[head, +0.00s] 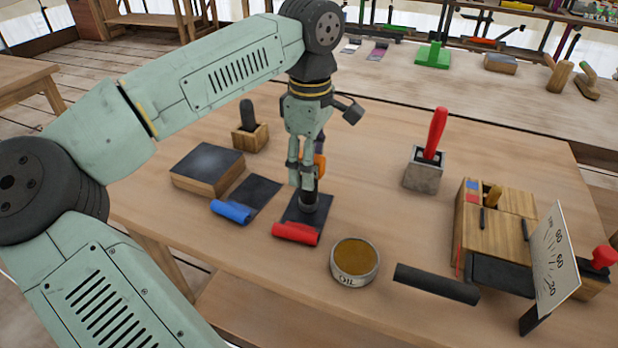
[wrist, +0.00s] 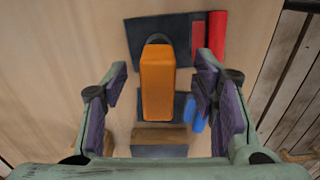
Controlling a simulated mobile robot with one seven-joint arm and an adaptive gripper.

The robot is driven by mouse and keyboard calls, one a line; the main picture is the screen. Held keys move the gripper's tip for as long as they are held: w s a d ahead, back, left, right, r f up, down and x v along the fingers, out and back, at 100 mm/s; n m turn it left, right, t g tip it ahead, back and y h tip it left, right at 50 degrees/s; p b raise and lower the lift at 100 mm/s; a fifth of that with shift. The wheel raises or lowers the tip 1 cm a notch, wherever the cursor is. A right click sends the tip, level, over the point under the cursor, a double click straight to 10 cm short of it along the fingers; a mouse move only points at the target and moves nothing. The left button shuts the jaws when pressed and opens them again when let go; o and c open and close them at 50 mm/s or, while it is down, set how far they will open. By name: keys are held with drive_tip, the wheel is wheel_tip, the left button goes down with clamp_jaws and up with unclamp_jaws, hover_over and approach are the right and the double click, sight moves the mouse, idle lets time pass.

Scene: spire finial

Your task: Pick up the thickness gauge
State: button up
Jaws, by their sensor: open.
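An orange upright block with a dark round foot, seemingly the thickness gauge (head: 320,164), stands on a dark sheet with a red rolled end (head: 296,234). In the wrist view, the orange block (wrist: 157,82) lies between the two fingers, with visible gaps on both sides. My gripper (head: 306,180) points down over the sheet and is open, its purple-padded fingers (wrist: 162,72) on either side of the block. In the head view the fingers partly hide the orange block. I cannot tell its exact height against the fingertips.
Near the gripper are a dark-topped wooden block (head: 207,168), a sheet with a blue roll (head: 231,211), an oil tin (head: 354,262) and a dark bar (head: 437,284). A red-handled tool in a grey holder (head: 424,170) and a scale card (head: 556,262) stand right.

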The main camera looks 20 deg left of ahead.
drive_tip(key=shift+w+a+f+p, duration=0.1)
drive_tip(key=shift+f+p, duration=0.35)
drive_tip(key=shift+f, duration=0.95)
drive_tip(key=shift+a+f+p, duration=0.1)
drive_tip(key=shift+f+p, duration=0.35)
drive_tip(key=shift+f, duration=0.9)
drive_tip(key=shift+c, duration=0.4)
clamp_jaws()
